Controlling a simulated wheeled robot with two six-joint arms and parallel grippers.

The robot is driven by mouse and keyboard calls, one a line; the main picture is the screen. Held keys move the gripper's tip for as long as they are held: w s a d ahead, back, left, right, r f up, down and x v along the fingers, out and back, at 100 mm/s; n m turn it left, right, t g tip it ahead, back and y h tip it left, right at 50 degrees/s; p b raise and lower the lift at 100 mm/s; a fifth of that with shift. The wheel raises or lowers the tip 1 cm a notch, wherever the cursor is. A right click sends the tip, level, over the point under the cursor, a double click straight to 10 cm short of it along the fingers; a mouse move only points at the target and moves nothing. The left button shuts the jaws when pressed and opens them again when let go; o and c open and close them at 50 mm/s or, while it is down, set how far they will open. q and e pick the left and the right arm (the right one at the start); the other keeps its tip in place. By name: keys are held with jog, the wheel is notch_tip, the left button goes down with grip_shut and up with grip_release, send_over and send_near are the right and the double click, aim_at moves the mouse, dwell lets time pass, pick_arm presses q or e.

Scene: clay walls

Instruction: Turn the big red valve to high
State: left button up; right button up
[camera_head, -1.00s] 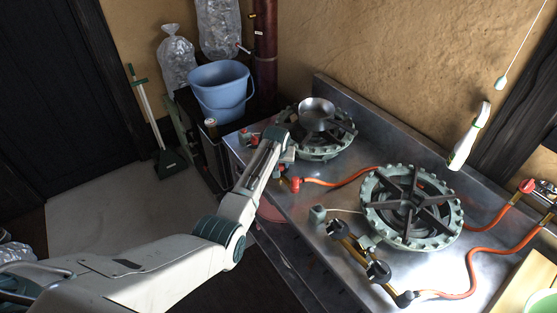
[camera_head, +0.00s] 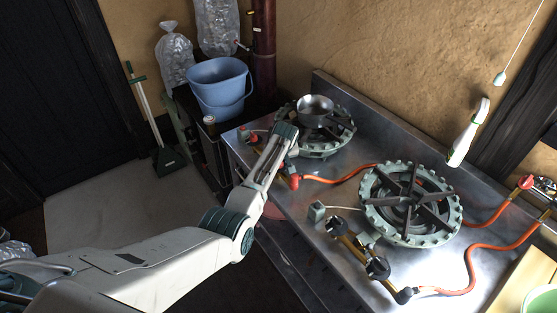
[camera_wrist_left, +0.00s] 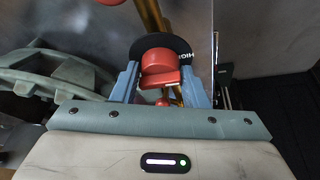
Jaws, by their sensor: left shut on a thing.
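The big red valve knob (camera_wrist_left: 158,62) shows in the left wrist view, in front of a black round plate (camera_wrist_left: 178,46) on a brass pipe. White letters, partly cut off and reading like "HIGH", show on the plate's right side. My left gripper (camera_wrist_left: 166,85) is shut on the red knob, with a blue-grey finger on each side. In the head view my left gripper (camera_head: 282,138) is at the front of the far burner, and its own wrist hides the knob and fingers. Which mark the knob points to cannot be told. My right gripper is not in view.
The far burner (camera_head: 335,145) carries a small metal pot (camera_head: 315,110). A near burner (camera_head: 410,203) with two black knobs stands to the right. Orange hoses (camera_head: 345,178) cross the steel counter. A blue bucket (camera_head: 218,88) stands behind on the left.

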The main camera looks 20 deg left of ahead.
pick_arm(q)
jog(key=shift+r, duration=0.1)
jog(key=o, duration=0.6)
jog(key=b+v, duration=0.1)
jog(key=v, duration=0.9)
jog(key=shift+s+d+r+b, duration=0.1)
jog(key=shift+s+r+b, duration=0.1)
jog(key=shift+r+b, duration=0.15)
